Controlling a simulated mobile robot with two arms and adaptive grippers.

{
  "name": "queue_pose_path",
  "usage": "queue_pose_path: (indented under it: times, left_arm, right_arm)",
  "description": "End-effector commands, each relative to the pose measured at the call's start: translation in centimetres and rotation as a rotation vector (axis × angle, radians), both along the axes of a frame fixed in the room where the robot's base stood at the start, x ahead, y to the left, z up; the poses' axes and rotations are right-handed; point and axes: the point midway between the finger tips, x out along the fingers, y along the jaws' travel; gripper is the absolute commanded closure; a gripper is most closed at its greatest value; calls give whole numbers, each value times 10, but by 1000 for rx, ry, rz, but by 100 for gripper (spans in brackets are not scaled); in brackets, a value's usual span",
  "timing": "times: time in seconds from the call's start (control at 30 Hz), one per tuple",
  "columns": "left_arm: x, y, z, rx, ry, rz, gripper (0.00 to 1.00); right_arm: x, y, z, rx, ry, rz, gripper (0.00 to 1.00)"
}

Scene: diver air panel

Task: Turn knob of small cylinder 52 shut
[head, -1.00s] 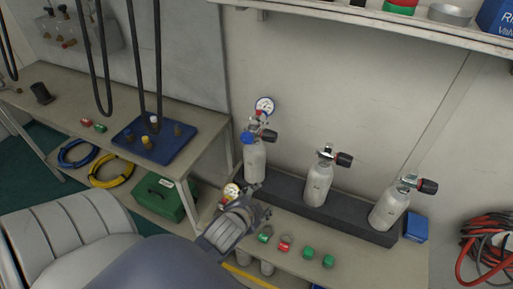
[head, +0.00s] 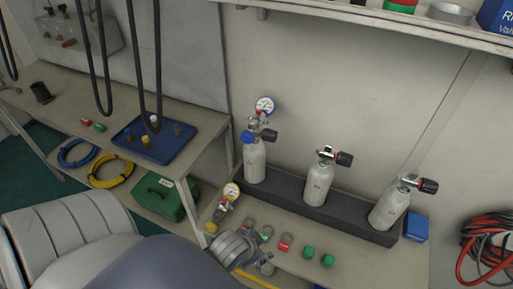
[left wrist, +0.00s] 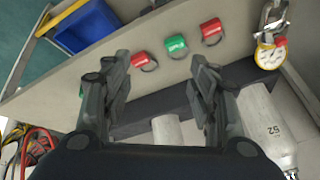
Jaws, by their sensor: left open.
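The small cylinder marked 52 (left wrist: 268,130) stands at the right of the left wrist view, with its valve end at the bottom edge and its knob not clear. It appears to be the leftmost white cylinder (head: 254,160) in the head view, beside the round gauge.
Two more white cylinders (head: 319,183) (head: 389,209) stand to the right along a dark block (head: 290,192). Red and green tags (head: 308,252) and a gauge fitting (head: 231,191) lie on the bench front. A shelf (head: 400,27) overhangs behind.

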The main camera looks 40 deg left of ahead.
Motion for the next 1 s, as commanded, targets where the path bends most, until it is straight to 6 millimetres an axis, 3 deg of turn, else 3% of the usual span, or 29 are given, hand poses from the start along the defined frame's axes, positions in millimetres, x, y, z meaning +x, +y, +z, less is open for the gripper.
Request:
queue_pose_path:
  times: [0.23, 0.37, 0.5, 0.67, 0.83, 1.0]
  left_arm:
    - [5, -4, 1, -16, -19, -4, 46]
    - [32, -32, 10, -131, -121, -20, 46]
    - [80, -78, 41, -368, -330, -15, 46]
    - [130, -109, 99, -662, -592, 63, 46]
    - [168, -101, 161, -948, -850, 236, 46]
    - [191, -57, 199, -1187, -1074, 504, 46]
  right_arm:
    - [0, 0, 0, 0, 0, 0, 60]
    - [0, 0, -2, 0, 0, 0, 60]
    - [0, 0, -4, 0, 0, 0, 60]
    - [0, 0, -7, 0, 0, 0, 60]
    - [0, 0, -9, 0, 0, -1, 60]
    - [0, 0, -12, 0, 0, 0, 60]
